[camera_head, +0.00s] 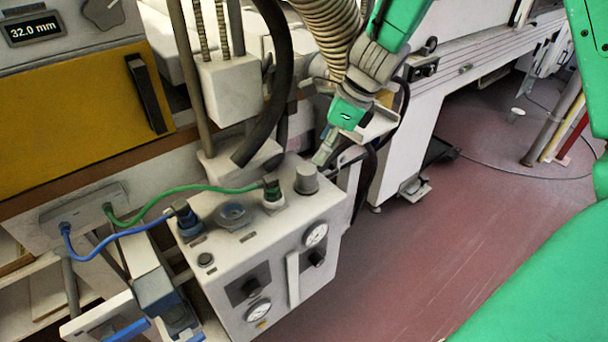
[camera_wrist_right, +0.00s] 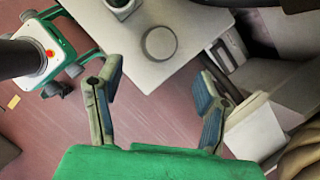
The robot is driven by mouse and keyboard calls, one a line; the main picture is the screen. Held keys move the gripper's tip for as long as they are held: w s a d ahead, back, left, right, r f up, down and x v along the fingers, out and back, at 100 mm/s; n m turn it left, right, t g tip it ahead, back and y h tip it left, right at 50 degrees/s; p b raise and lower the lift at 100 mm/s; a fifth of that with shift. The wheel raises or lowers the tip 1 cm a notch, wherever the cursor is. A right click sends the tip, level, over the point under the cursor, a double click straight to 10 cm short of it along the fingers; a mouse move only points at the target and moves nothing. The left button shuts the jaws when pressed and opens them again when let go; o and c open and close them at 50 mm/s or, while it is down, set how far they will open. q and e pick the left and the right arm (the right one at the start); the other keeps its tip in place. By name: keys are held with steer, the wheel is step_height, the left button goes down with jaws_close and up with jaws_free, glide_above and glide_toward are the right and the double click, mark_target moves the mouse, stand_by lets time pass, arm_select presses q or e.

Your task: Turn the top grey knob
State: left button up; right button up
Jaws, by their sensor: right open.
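The grey knob (camera_head: 306,180) is a short round cylinder standing on the top face of a white control box (camera_head: 215,260), near its back right corner. In the right wrist view the knob (camera_wrist_right: 159,43) shows as a round disc, just beyond the fingertips and between their lines. My right gripper (camera_head: 323,157) is just above and right of the knob in the head view, apart from it. In the wrist view its two fingers (camera_wrist_right: 160,85) are spread wide with nothing between them. My left gripper is not in view.
A green plug (camera_head: 271,190) with a green cable stands left of the knob. A blue plug and cable (camera_head: 115,236) and a blue-grey round fitting (camera_head: 233,214) are farther left. The box front has gauges (camera_head: 316,235). A ribbed hose (camera_head: 328,30) hangs behind. Red floor is open at right.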

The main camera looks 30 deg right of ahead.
mark_target(310, 169)
steer(key=b+x, duration=0.1)
steer(key=x, duration=0.8)
steer(key=shift+w+f+b, duration=0.1)
steer(key=shift+f+b, duration=0.2)
steer(key=shift+w+a+f, duration=0.1)
steer(key=shift+f, duration=0.2)
steer(key=c, duration=1.1)
